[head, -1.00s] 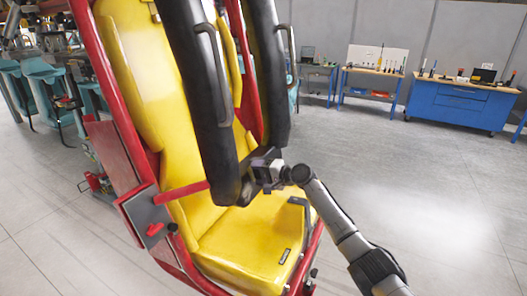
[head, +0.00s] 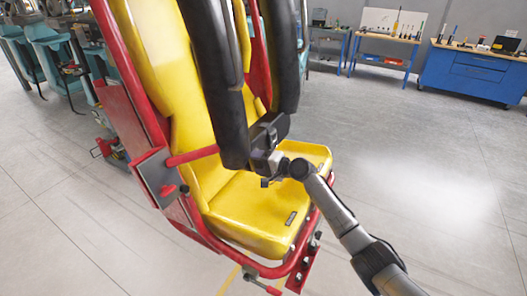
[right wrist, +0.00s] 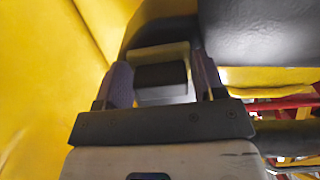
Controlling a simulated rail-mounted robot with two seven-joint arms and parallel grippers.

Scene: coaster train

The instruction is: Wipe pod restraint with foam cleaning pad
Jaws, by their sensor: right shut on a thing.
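The pod restraint (head: 224,110) is a pair of thick black padded bars hanging over the yellow pod seat (head: 245,215). My right gripper (head: 268,143) is at the lower end of the bars. In the right wrist view, my right gripper (right wrist: 162,78) is shut on the foam cleaning pad (right wrist: 160,76), a small block with dark grey and yellow faces between the fingers. The black restraint (right wrist: 255,35) fills the upper right of that view, close beyond the fingertips. I cannot tell whether the pad touches it. My left gripper is not in view.
The red pod frame (head: 140,95) runs along the seat's left side, with a red bar crossing towards the restraint. A blue workbench (head: 470,75) and a tool table (head: 385,45) stand far back. The floor to the right is clear.

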